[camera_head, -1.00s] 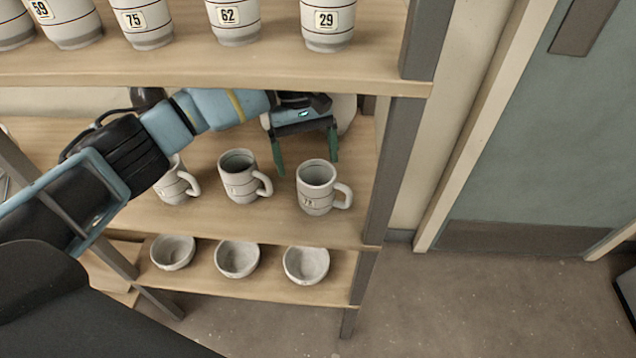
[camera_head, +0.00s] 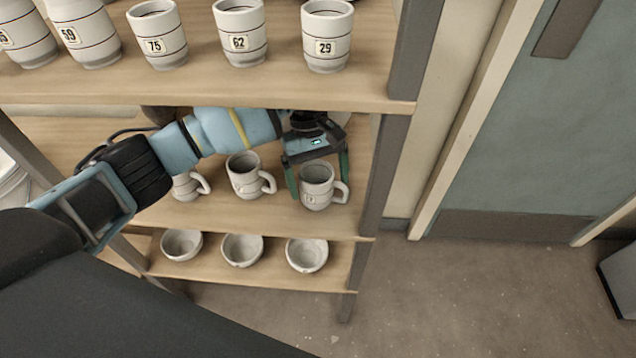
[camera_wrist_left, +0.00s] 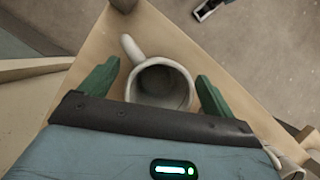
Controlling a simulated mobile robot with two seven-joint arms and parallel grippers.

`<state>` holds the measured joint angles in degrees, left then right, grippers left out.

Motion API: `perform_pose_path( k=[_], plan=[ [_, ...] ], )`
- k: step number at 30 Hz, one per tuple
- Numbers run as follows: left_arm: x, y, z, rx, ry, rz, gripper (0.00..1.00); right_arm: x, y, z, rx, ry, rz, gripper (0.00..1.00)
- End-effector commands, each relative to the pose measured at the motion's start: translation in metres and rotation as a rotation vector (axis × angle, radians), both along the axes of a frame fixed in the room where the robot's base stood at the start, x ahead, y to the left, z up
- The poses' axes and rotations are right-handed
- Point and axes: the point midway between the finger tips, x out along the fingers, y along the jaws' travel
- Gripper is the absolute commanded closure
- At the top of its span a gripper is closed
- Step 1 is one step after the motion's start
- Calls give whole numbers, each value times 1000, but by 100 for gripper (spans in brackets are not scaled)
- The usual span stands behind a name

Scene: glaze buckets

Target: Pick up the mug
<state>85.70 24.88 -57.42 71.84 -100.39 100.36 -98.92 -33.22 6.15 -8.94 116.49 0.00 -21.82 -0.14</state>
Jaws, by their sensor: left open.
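Three white mugs with dark lines stand on the middle shelf (camera_head: 240,214). The right mug (camera_head: 317,188) is upright with its handle to the right. My left gripper (camera_head: 318,182) is open, with its green fingers on either side of this mug's body. In the left wrist view the mug (camera_wrist_left: 163,85) sits between the two fingers, with gaps at both sides and its handle pointing up and left. The middle mug (camera_head: 246,176) stands to the left. The left mug (camera_head: 188,187) is partly hidden behind my arm. My right gripper is not seen.
Numbered cups, among them one marked 29 (camera_head: 327,36), stand on the upper shelf (camera_head: 200,90) above my arm. Several bowls, one at the right (camera_head: 307,255), sit on the lower shelf (camera_head: 250,275). A shelf post (camera_head: 379,185) rises close to the right of the mug.

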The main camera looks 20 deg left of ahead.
Motion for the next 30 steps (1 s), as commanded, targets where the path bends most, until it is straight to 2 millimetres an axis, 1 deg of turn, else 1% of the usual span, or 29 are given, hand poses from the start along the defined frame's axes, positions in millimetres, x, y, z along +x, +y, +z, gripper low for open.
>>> perform_pose_path(
  k=[1, 3, 9, 10, 21, 23, 30],
  plan=[
    [-2, -1, -7, 1, 6, 0, 11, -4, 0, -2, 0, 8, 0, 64],
    [-3, -1, -10, 0, 6, -1, 11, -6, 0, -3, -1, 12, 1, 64],
    [-2, -1, -10, 1, 5, 0, 11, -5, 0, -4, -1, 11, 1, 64],
    [-2, -1, -10, 1, 5, 0, 12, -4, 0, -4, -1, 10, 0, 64],
    [-2, -1, -10, 1, 5, 0, 61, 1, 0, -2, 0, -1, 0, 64],
    [-2, -1, -10, 1, 5, 0, 68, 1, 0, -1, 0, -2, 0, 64],
    [-2, -1, -9, 0, 4, 0, 68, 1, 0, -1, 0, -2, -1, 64]
  ],
)
